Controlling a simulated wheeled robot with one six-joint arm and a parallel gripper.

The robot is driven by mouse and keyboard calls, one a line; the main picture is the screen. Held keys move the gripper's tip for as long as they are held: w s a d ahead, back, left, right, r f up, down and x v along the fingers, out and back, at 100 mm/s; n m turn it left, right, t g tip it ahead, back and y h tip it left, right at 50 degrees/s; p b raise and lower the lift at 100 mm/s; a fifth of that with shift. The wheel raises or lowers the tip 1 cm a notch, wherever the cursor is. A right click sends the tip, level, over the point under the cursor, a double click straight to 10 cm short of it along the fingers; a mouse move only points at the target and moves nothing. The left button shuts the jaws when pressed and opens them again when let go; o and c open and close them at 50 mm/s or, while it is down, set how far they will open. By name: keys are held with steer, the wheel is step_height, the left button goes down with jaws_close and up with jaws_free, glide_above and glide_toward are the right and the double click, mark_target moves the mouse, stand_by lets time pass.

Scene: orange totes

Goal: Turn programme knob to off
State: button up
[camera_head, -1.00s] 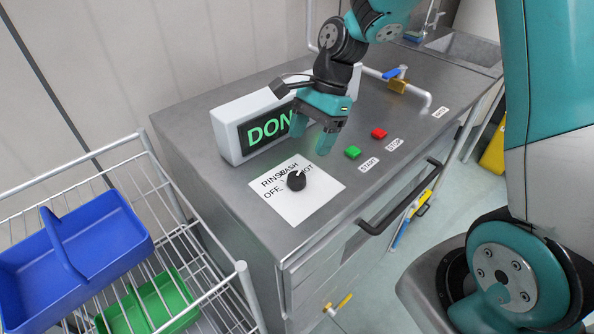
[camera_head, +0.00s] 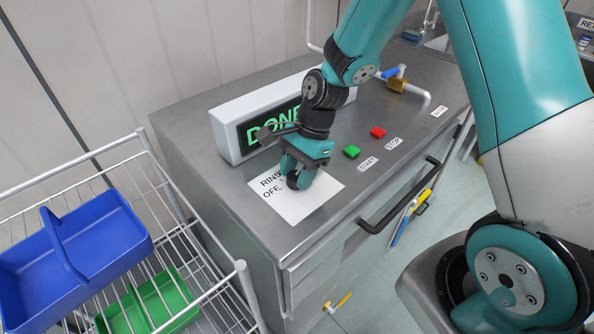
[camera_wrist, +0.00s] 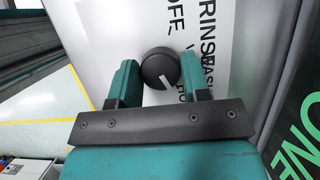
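The black programme knob (camera_wrist: 160,70) stands on a white label plate (camera_head: 312,202) with OFF, RINSE, WASH and HOT printed around it. In the wrist view its white pointer line runs toward the lower right part of the knob, away from the OFF word (camera_wrist: 92,18). My gripper (camera_wrist: 157,88) is open, with one teal finger on each side of the knob; small gaps seem to show between fingers and knob. In the head view my gripper (camera_head: 300,175) is down over the plate and the knob (camera_head: 297,181) is partly hidden by it.
The display (camera_head: 275,125) behind my gripper reads DONE in green. A green START button (camera_head: 351,152) and a red STOP button (camera_head: 377,132) lie to the right. A black handle (camera_head: 392,205) is on the front edge. A wire rack with a blue tote (camera_head: 110,225) stands left.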

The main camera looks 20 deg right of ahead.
steer(key=shift+c, duration=0.6)
